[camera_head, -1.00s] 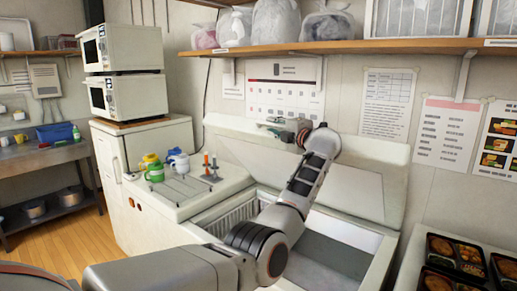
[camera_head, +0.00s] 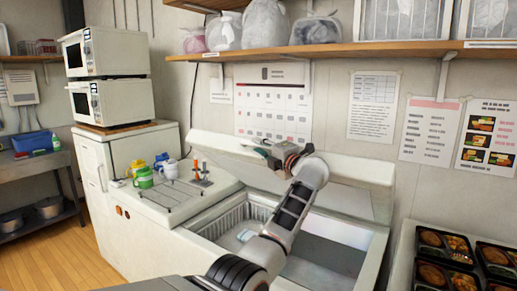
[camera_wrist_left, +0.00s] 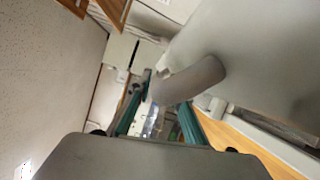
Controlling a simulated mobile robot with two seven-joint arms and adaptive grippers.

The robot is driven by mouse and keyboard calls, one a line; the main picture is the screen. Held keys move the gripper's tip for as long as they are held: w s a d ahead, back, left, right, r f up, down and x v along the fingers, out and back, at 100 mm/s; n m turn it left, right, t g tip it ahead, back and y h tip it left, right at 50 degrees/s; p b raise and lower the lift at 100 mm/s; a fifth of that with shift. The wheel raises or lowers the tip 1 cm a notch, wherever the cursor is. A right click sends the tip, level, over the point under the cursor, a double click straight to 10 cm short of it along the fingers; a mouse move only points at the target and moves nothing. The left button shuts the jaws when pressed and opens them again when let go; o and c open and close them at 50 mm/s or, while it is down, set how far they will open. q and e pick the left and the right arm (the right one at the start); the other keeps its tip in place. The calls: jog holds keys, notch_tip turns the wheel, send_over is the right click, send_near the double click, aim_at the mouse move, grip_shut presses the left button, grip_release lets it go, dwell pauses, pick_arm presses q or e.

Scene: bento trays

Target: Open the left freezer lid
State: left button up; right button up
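The white chest freezer (camera_head: 160,212) has its left lid (camera_head: 222,146) raised, leaning back near the wall. The compartment below that lid is uncovered and holds a wire basket (camera_head: 232,220). My left gripper (camera_head: 262,152) is at the upper edge of the raised lid, its arm reaching across the freezer opening. In the left wrist view its two teal fingers (camera_wrist_left: 160,115) stand apart, with a pale rounded edge just beyond them. I cannot tell whether they touch the lid. My right gripper is not in view.
The right lid (camera_head: 352,180) is also raised. Mugs (camera_head: 144,178) and orange-handled tools (camera_head: 199,170) stand on the worktop to the left. A shelf (camera_head: 330,46) with bags runs above. Filled bento trays (camera_head: 432,262) lie at right.

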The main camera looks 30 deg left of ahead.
pick_arm(q)
jog(key=shift+d, duration=0.1)
jog(key=p+v, duration=0.2)
jog(key=v, duration=0.7)
jog(key=shift+r, duration=0.45)
dwell(0.3)
dwell(0.3)
